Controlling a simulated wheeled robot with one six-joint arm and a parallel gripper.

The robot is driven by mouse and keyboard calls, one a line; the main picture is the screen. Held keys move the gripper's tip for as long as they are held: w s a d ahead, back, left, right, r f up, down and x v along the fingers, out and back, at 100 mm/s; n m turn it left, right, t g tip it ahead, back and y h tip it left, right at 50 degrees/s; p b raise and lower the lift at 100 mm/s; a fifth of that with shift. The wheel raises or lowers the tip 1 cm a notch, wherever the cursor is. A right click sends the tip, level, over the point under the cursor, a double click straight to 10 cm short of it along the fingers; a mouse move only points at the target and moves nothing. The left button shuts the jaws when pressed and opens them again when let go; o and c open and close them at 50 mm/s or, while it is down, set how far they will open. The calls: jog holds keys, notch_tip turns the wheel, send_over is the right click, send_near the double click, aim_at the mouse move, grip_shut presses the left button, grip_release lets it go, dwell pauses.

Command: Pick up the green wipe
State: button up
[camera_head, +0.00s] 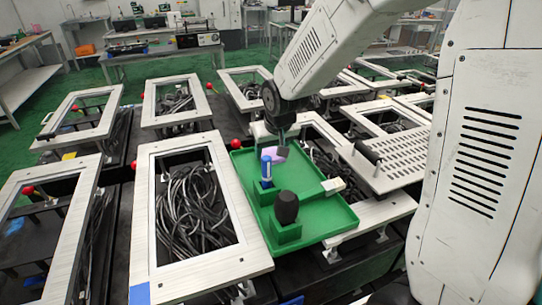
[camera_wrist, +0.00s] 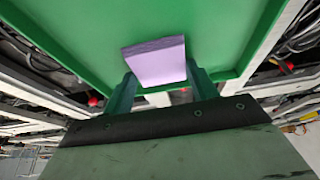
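No green wipe shows in either view. In the wrist view the lilac pad (camera_wrist: 157,62) is just beyond my fingertips, over the green tray floor. My gripper (camera_wrist: 160,75) has its two dark green fingers apart, one on each side of the pad's lower end. It looks open; I cannot tell whether either finger touches the pad.
A blue bottle-like item (camera_head: 267,168) stands in a holder close beside my gripper. A black rounded item (camera_head: 286,208) stands in a green holder nearer the front. A white block (camera_head: 333,185) sits at the tray's right. White frames with black cables (camera_head: 195,208) surround the tray.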

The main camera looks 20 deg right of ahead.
aim_at(271, 154)
jog(key=shift+c, duration=0.5)
notch_tip(271, 154, up, 18)
dwell(0.3)
jog(key=o, duration=0.3)
jog(key=shift+c, duration=0.7)
